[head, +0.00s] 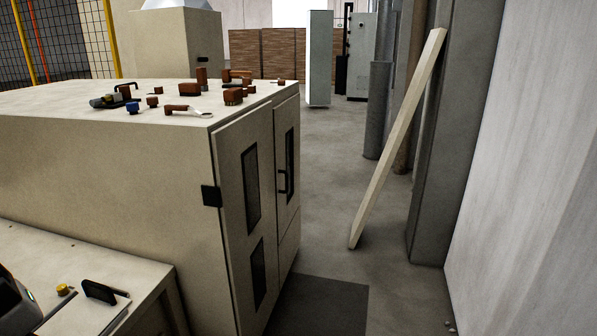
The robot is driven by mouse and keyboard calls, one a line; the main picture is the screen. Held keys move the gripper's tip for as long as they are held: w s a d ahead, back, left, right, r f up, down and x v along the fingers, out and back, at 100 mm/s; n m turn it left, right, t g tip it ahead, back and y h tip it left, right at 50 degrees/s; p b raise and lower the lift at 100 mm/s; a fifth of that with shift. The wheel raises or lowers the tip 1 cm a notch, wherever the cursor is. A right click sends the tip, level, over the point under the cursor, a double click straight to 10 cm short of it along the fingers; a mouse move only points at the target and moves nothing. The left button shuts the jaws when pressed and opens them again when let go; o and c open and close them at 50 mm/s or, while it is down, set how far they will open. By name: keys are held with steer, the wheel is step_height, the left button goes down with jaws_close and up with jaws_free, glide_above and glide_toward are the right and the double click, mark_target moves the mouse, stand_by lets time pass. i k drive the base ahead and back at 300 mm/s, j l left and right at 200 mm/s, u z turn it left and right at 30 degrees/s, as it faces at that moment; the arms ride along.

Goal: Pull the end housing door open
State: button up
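The large beige housing (110,185) fills the left half of the head view. Its end face, turned to the right, carries two tall door panels seen at a steep angle. The near panel (236,235) has two dark windows, one above the other. The far panel (288,205) has one dark window and a black handle (283,182) near the seam between the panels. A black block (211,195) sits at the housing's near corner. Both panels look closed, though a small gap would be hard to see.
Brown blocks and tools (190,108) lie on the housing top. A dark mat (320,304) lies before the doors. A pale plank (398,140) leans against the grey column (455,130), narrowing the aisle. Clear floor (330,215) lies between. A lower cabinet (90,270) stands at front left.

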mark_target(286, 114)
steer(key=i+z, duration=0.2)
steer(key=i, duration=1.05)
steer(key=i+j, duration=0.3)
steer(key=i, duration=0.25)
steer(key=i+j+z, duration=0.1)
steer(key=i+j, duration=0.2)
steer(key=i, duration=0.25)
